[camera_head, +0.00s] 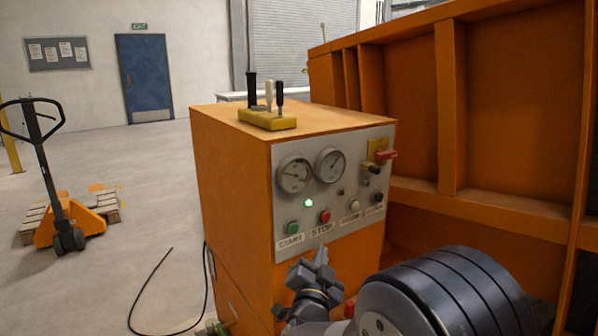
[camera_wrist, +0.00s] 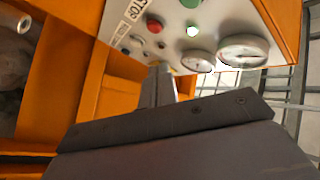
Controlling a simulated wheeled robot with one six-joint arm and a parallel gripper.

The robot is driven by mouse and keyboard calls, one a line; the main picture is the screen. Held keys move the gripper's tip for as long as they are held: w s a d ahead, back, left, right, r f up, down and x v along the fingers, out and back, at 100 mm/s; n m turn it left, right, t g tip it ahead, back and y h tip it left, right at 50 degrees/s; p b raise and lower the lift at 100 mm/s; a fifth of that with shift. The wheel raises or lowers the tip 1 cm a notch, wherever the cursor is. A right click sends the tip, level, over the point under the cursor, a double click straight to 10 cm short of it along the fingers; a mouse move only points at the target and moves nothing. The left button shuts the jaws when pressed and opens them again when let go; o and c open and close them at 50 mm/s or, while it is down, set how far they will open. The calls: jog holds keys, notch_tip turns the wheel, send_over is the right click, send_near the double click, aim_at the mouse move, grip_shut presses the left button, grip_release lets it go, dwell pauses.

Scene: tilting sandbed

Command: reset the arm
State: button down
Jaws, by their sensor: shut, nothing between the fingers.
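My gripper (camera_head: 321,258) is shut and empty in the head view, at the end of my grey arm. It points up, in front of and below the control panel (camera_head: 342,226) of an orange cabinet. In the wrist view my gripper (camera_wrist: 160,70) reaches up toward the panel (camera_wrist: 178,38). The green START button (camera_head: 292,228) and red STOP button (camera_head: 325,216) are above the fingertips. A green lamp (camera_head: 309,203) is lit. I cannot tell from these views whether the fingertips touch the cabinet.
A yellow lever block (camera_head: 267,120) sits on the cabinet top. A red-handled switch (camera_head: 384,155) juts from the panel. The orange sandbed wall (camera_head: 506,95) stands at right. A black cable (camera_head: 150,280) lies on the floor.

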jog(key=w+a, duration=0.1)
jog(key=w+a+p, duration=0.1)
jog(key=w, duration=0.1)
jog(key=w+a+p, duration=0.1)
jog(key=shift+w+r, duration=0.2)
jog(key=shift+r, duration=0.05)
dwell(0.7)
